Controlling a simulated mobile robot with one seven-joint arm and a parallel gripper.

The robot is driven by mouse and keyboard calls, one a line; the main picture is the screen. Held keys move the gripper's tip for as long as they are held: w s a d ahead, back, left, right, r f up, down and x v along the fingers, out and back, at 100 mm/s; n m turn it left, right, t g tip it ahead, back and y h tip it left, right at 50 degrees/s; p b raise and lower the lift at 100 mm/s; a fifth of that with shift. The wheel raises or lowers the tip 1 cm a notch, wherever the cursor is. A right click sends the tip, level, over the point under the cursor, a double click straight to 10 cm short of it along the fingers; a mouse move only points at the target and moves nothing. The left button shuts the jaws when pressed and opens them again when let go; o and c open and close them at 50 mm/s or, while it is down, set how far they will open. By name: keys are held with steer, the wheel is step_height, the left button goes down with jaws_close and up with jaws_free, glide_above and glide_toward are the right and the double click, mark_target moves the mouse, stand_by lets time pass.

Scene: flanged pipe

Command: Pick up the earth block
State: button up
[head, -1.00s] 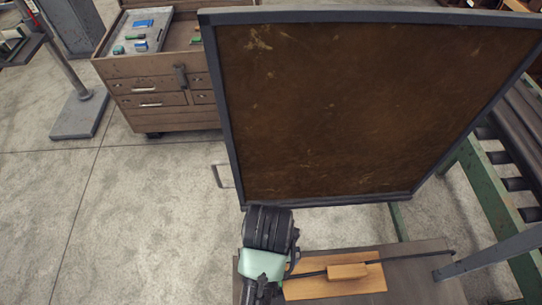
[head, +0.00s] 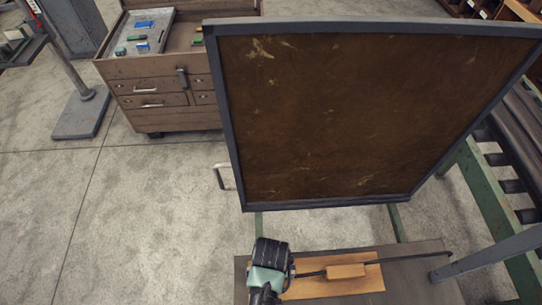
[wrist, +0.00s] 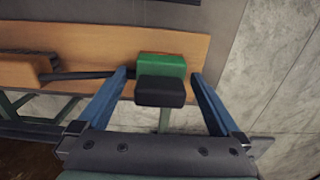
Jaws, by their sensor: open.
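The block between my fingers in the wrist view, which I take to be the earth block (wrist: 161,66), is green with a black part (wrist: 160,91) on its near side. A black cable runs left from it to a wooden block (wrist: 20,70). My gripper (wrist: 158,76) is open, with one blue finger on each side of the green block and visible gaps to both. I cannot tell how far the fingertips are above the board. In the head view my arm's end hides the green block, and my fingers do not show there.
A wooden board (head: 310,285) lies on a grey bench top (head: 412,268); the wooden block (head: 346,271) sits on it with the cable through. A large dark framed screen (head: 360,120) stands just behind. A roller conveyor (head: 505,165) is at right, a drawer cabinet (head: 165,95) at back left.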

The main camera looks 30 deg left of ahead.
steer(key=shift+f, duration=0.3)
steer(key=c, duration=1.3)
steer(key=shift+w+r, duration=0.1)
steer(key=shift+c, duration=0.4)
steer(key=shift+r, duration=0.1)
